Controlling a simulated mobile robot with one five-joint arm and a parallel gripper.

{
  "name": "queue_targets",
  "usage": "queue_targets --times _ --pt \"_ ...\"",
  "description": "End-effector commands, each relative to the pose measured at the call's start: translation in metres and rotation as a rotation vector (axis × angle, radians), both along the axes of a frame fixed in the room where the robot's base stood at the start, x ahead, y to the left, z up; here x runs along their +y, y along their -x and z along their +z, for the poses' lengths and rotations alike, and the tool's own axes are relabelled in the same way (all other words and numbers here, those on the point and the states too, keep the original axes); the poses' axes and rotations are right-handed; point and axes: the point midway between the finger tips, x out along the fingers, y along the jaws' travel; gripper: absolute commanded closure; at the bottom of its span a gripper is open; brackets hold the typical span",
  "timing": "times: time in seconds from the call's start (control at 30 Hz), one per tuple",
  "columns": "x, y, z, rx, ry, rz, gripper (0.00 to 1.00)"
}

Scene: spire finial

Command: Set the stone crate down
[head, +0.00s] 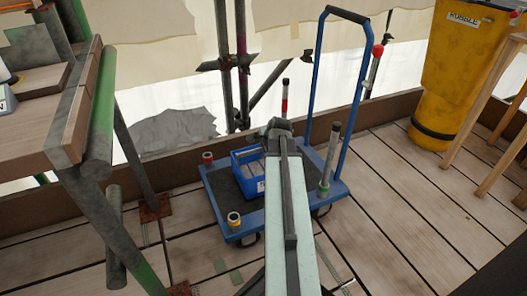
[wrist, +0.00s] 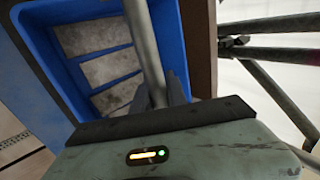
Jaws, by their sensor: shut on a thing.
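The stone crate (head: 248,180) is a small blue open box, seen in the head view over the dark deck of a blue trolley (head: 222,218). My arm hides its right part, and I cannot tell whether its base touches the deck. In the wrist view the blue crate wall (wrist: 57,62) surrounds several grey stone slabs (wrist: 112,70). A grey round bar (wrist: 143,45) runs across the crate's opening. My gripper (wrist: 161,92) is shut on this bar, the crate's handle. In the head view my gripper's fingers are hidden behind my arm.
The trolley has a tall blue push handle (head: 362,75) and upright corner posts, including a grey one (head: 328,160) right of my arm. A yellow rubble bin (head: 450,75) stands at right. A wooden bench (head: 50,120) is at left. Scaffold poles (head: 242,65) rise behind.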

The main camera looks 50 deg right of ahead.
Motion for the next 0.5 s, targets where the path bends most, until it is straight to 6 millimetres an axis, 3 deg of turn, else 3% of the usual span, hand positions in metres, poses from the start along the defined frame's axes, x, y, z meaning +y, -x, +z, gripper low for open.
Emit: queue_targets --times 0.5 --pt "0.0001 -0.0003 -0.0091 -0.001 0.000 0.000 1.00"
